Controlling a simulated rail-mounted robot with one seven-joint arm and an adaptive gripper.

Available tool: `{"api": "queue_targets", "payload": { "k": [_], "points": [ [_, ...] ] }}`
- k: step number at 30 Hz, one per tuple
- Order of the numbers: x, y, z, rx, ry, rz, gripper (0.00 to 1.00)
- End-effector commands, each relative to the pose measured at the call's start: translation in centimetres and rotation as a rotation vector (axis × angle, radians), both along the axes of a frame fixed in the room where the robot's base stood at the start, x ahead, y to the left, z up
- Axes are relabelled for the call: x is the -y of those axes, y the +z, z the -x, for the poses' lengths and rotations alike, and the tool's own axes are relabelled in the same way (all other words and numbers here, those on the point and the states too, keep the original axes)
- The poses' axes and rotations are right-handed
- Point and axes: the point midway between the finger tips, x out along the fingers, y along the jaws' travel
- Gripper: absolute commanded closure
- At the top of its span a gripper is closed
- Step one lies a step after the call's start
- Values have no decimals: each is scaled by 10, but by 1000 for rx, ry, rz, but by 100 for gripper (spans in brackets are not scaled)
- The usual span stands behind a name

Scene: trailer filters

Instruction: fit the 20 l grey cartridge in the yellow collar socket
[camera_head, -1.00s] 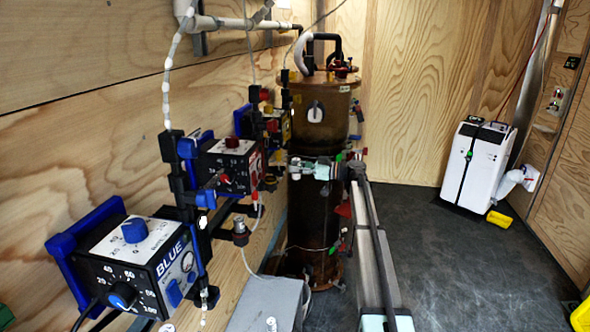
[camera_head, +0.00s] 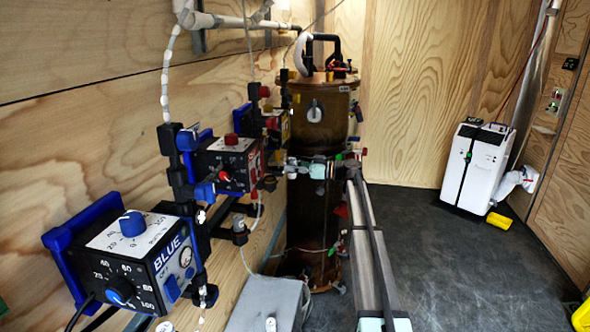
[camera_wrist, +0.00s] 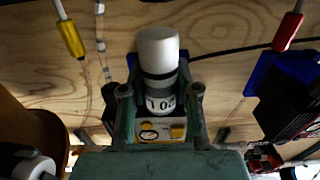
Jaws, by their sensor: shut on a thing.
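My gripper (camera_wrist: 160,92) is shut on the pale grey cartridge (camera_wrist: 157,50), with one finger on each side. The cartridge has a dark band and a label that reads "20 l" upside down in the wrist view. In the head view my gripper (camera_head: 319,168) is in front of the tall brown column, to the right of the row of pumps. A white panel with yellow knobs (camera_wrist: 160,131) shows behind the cartridge's labelled end. A yellow sleeve (camera_wrist: 70,39) hangs on a line at upper left. I cannot tell which yellow part is the collar socket.
The blue pump (camera_head: 133,262) and red pump (camera_head: 228,163) stand along the wooden wall at left. The brown column (camera_head: 317,215) is close behind my gripper. A grey box (camera_head: 262,306) is low in front. The dark floor at right is open before a white machine (camera_head: 476,165).

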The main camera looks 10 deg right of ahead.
Motion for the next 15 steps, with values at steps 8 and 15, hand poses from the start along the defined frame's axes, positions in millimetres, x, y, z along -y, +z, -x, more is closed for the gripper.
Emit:
{"api": "queue_targets", "payload": {
  "k": [8,15],
  "points": [
    [-12,-1,-6,0,2,0,100],
    [-21,-2,-10,0,1,0,100]
  ]
}}
